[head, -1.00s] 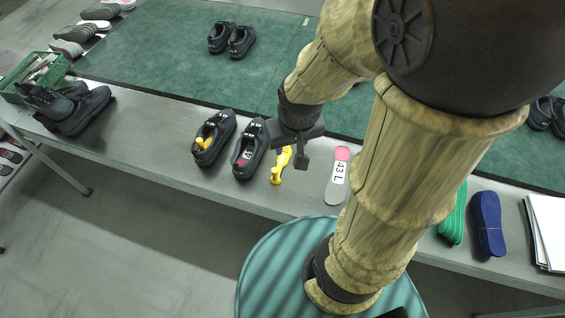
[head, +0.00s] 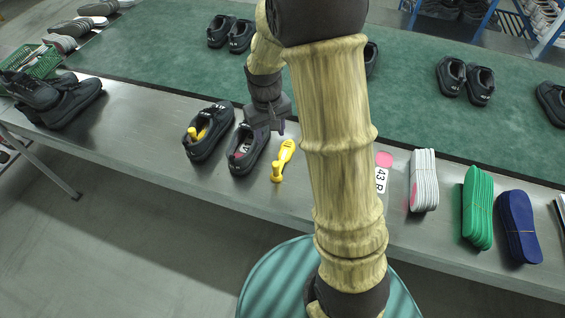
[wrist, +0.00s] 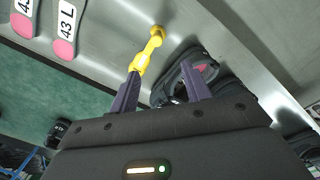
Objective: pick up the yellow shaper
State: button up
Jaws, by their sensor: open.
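A yellow shaper (head: 283,160) lies on the grey bench just right of a pair of dark shoes. In the wrist view the yellow shaper (wrist: 146,53) has its round knob away from me and its other end at the left fingertip; I cannot tell whether they touch. My gripper (wrist: 161,72) is open and empty, with a dark shoe (wrist: 198,68) behind the right finger. In the head view my gripper (head: 268,122) is above the right shoe (head: 248,150), its fingers mostly hidden. Another yellow shaper (head: 197,134) sits inside the left shoe (head: 208,133).
White insoles (head: 424,180), green insoles (head: 478,207) and blue insoles (head: 518,226) lie to the right on the bench. An insole marked 43 (head: 382,174) is partly behind my arm. More shoes stand on the green belt (head: 160,60) and at far left.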

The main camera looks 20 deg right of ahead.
aim_at(275, 163)
jog(key=shift+r, duration=0.1)
jog(key=f, duration=0.8)
jog(key=f+p, duration=0.1)
jog(key=f, duration=0.3)
jog(key=shift+d+f, duration=0.1)
jog(key=shift+d, duration=0.15)
jog(key=shift+w+d+f+p, duration=0.1)
jog(key=shift+d+f+p, duration=0.1)
jog(key=shift+f, duration=0.65)
jog(key=shift+s+d+f+p, duration=0.1)
jog(key=shift+f+p, duration=0.1)
jog(key=shift+f, duration=0.7)
jog(key=shift+w+d+f+p, duration=0.1)
jog(key=shift+f+p, duration=0.1)
jog(key=shift+f, duration=0.65)
grip_shut()
